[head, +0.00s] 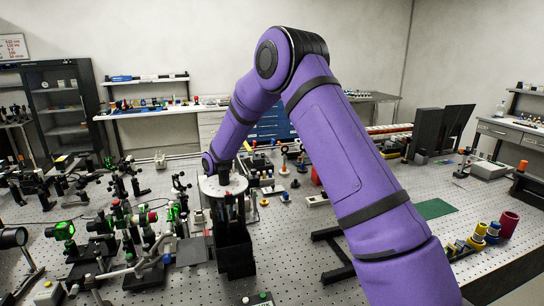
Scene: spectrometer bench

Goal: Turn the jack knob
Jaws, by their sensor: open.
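My purple arm bends over the bench, and its end points down left of centre. At this end a round white plate (211,188) sits below the black wrist, with dark upright parts under it. My gripper (228,212) is among these dark parts. It is open, but its fingertips are small and hard to separate from what stands below. A tall black block (236,252) stands directly below; I cannot tell whether the gripper touches it. I cannot make out the jack or its knob with certainty.
Optical mounts, some lit green (62,231), crowd the perforated bench (290,258) at left. A black frame (334,258) lies right of the block, partly behind my arm. A green mat (435,209) and a dark red cup (508,224) are at right.

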